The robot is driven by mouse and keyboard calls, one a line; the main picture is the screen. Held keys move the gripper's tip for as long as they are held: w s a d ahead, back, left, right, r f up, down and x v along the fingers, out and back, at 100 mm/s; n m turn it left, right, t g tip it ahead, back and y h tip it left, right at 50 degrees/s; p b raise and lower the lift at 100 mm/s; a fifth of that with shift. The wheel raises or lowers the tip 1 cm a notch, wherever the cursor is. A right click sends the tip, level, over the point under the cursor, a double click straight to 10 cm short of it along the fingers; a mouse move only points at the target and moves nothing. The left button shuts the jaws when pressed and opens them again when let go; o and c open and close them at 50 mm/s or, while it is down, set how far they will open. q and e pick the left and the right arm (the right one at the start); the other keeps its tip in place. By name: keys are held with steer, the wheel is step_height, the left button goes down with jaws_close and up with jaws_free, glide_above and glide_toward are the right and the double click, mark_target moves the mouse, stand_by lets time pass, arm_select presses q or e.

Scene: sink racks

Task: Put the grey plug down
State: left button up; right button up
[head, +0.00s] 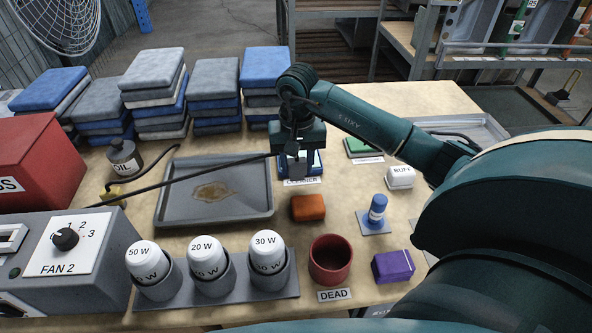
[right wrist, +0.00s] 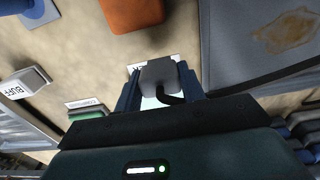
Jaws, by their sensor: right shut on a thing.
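My right gripper (head: 297,148) points down over the table, right of the grey tray's far corner. It is shut on the grey plug (head: 296,163), a small dark grey block with a black cord. The cord runs left from the plug across the grey tray toward the table's left side. In the right wrist view the plug (right wrist: 160,74) sits between the fingertips (right wrist: 160,88), with its cord bending back toward the gripper. A blue-edged item (head: 314,164) with a partly hidden label is behind or beneath the gripper; I cannot tell whether the plug touches it. My left gripper is not in view.
The grey tray (head: 178,213) holds a brown stain. An orange block (head: 308,208), a blue cylinder (head: 377,208), a purple block (head: 393,266) and a red cup (head: 331,262) stand nearer. Folded cloth stacks (head: 215,95) line the back. Bare tabletop shows around the orange block.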

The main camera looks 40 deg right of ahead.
steer(key=shift+f, duration=1.25)
steer(key=shift+f, duration=0.2)
steer(key=o, duration=1)
steer(key=shift+c, duration=0.2)
